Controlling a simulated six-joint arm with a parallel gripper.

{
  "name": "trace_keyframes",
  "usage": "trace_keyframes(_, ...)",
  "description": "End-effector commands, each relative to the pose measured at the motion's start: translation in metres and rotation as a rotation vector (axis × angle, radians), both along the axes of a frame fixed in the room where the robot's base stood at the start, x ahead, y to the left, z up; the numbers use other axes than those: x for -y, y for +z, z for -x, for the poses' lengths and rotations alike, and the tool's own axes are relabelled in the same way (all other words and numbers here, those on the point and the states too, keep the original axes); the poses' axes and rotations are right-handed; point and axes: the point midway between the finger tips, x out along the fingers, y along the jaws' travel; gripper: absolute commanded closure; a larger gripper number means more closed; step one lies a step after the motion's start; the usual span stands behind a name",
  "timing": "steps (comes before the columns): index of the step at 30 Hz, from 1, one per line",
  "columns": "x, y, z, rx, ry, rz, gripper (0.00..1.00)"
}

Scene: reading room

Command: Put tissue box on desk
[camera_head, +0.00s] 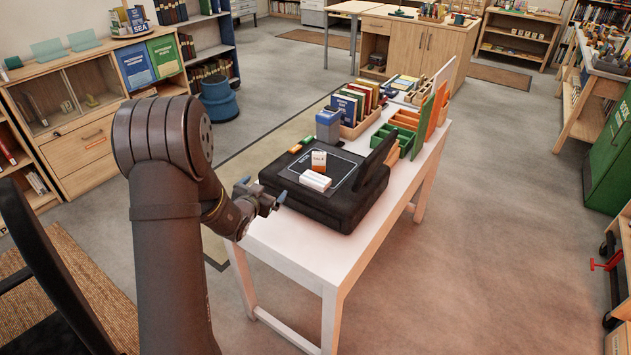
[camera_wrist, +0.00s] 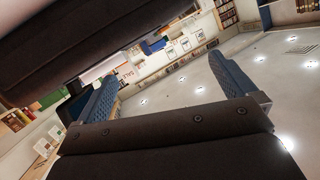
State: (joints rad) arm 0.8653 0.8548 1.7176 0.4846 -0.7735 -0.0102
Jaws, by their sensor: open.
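The white desk (camera_head: 300,262) stands in the middle of the head view. A bulky black case (camera_head: 330,215) with a raised panel sits on its near end. On the case's dark top lie a small white block (camera_head: 315,180) and an orange-and-white box (camera_head: 319,160). A grey-blue box (camera_head: 328,126) stands farther back on the desk. I cannot tell which of these, if any, is the tissue box. My gripper (camera_head: 266,198) is open and empty, just left of the black case. Its two blue fingers are apart in the wrist view (camera_wrist: 165,70).
Upright books (camera_head: 352,103) in a wooden holder, green trays (camera_head: 398,138) and upright panels fill the desk's far part. A bare strip of desktop runs along the near and right edges. A wooden cabinet (camera_head: 85,150) stands left, and a green cabinet (camera_head: 610,150) right.

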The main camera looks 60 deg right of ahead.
Motion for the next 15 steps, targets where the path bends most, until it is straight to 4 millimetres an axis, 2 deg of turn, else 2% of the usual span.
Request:
trace_keyframes(3,-0.003,-0.004,0.034,-0.086,-0.138,0.087,0.00)
trace_keyframes(6,-0.007,-0.005,0.057,-0.158,-0.229,0.134,0.00)
trace_keyframes(11,-0.009,-0.006,0.076,-0.219,-0.301,0.163,0.00)
trace_keyframes(15,0.008,-0.009,0.079,-0.226,-0.312,0.166,0.00)
